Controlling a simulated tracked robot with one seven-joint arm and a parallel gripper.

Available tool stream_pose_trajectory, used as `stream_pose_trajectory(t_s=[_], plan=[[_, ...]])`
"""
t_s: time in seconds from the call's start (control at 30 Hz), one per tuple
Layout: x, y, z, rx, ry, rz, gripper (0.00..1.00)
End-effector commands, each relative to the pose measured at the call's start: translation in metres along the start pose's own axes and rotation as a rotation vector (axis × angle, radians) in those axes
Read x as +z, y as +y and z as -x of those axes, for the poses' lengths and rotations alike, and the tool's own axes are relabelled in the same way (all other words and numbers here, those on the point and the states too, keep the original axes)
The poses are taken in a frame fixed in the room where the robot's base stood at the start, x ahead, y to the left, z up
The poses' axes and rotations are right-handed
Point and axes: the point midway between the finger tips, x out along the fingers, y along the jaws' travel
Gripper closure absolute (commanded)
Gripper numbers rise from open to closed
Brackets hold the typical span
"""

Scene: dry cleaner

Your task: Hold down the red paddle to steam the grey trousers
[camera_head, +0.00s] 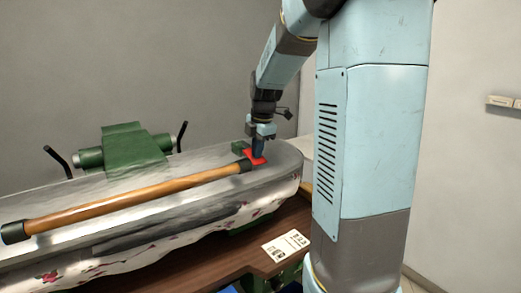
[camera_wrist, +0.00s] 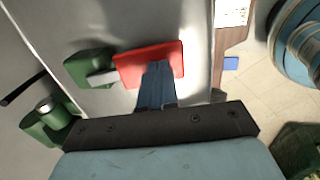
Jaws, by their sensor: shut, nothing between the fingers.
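The red paddle (camera_head: 254,157) sits at the right end of the pressing machine's upper part, beside a green block. In the wrist view the paddle (camera_wrist: 150,64) is a flat red plate joined to a green mount (camera_wrist: 90,68) by a grey link. My gripper (camera_head: 259,152) is shut and empty, pointing down, with its fingertips over the paddle. In the wrist view my fingers (camera_wrist: 157,80) overlap the paddle's lower middle; they look in contact or very close, and I cannot tell which. I cannot make out the grey trousers for certain.
A wooden handle bar (camera_head: 130,203) with black ends runs along the machine's front. The green machine body (camera_head: 130,147) with black levers stands behind. A printed card (camera_head: 287,246) lies on the wooden table (camera_head: 195,266). Flowered white cloth (camera_head: 75,278) hangs below the press.

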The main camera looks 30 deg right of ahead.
Motion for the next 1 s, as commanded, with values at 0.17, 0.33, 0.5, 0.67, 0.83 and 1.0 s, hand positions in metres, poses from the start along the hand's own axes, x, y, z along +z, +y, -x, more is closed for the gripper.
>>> stream_pose_trajectory(t_s=[0.17, 0.33, 0.5, 0.67, 0.83, 1.0], plan=[[0.000, 0.000, -0.001, -0.001, 0.000, 0.000, 1.00], [0.000, 0.000, 0.000, -0.001, 0.000, 0.000, 1.00], [0.000, 0.001, 0.003, 0.000, 0.000, 0.000, 1.00], [0.001, 0.002, 0.009, 0.002, -0.001, -0.001, 1.00], [0.000, 0.003, 0.015, 0.000, 0.000, -0.001, 1.00], [0.000, 0.003, 0.016, -0.001, 0.000, -0.001, 1.00]])
